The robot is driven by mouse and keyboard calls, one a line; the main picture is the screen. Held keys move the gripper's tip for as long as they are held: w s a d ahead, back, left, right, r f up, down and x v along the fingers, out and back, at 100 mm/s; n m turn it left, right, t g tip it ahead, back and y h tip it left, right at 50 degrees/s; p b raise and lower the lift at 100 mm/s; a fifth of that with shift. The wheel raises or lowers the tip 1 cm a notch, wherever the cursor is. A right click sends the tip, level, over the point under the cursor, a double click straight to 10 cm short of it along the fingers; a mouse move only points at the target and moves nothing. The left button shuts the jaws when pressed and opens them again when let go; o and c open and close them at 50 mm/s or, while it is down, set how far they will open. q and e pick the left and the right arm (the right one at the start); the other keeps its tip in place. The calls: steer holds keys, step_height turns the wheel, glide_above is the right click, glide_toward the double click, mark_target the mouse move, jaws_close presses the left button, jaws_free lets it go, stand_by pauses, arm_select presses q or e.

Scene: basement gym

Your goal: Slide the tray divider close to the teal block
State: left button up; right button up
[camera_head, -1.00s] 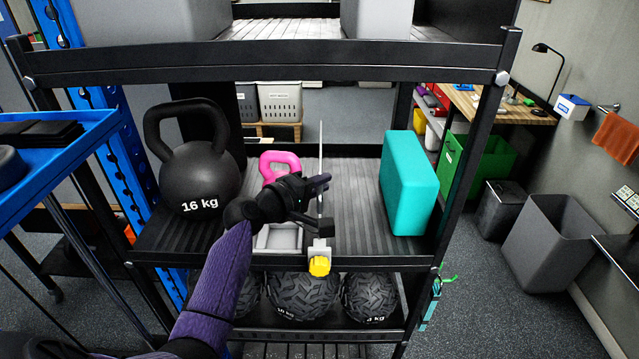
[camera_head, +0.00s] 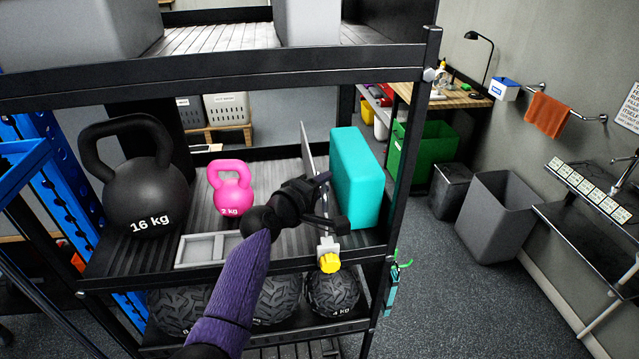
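The tray divider (camera_head: 307,145) is a thin upright pale panel on the middle shelf, with a yellow knob (camera_head: 329,263) at its front foot on the shelf edge. The teal block (camera_head: 356,180) stands upright just right of the divider; a narrow gap shows between them at the back, while the front is partly covered by my gripper. My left gripper (camera_head: 328,202) is at the front of the divider, its dark fingers apart, one above the other, and crossing the panel's front part. Exact finger contact is hidden. My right gripper is out of view.
A black 16 kg kettlebell (camera_head: 146,190), a pink 2 kg kettlebell (camera_head: 231,190) and a grey compartment tray (camera_head: 195,250) stand left of the divider. The rack's black right post (camera_head: 408,150) is beyond the block. Textured balls (camera_head: 333,292) lie below. Bare shelf lies behind the tray.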

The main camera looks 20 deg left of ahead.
arm_select(q)
steer(key=v, duration=1)
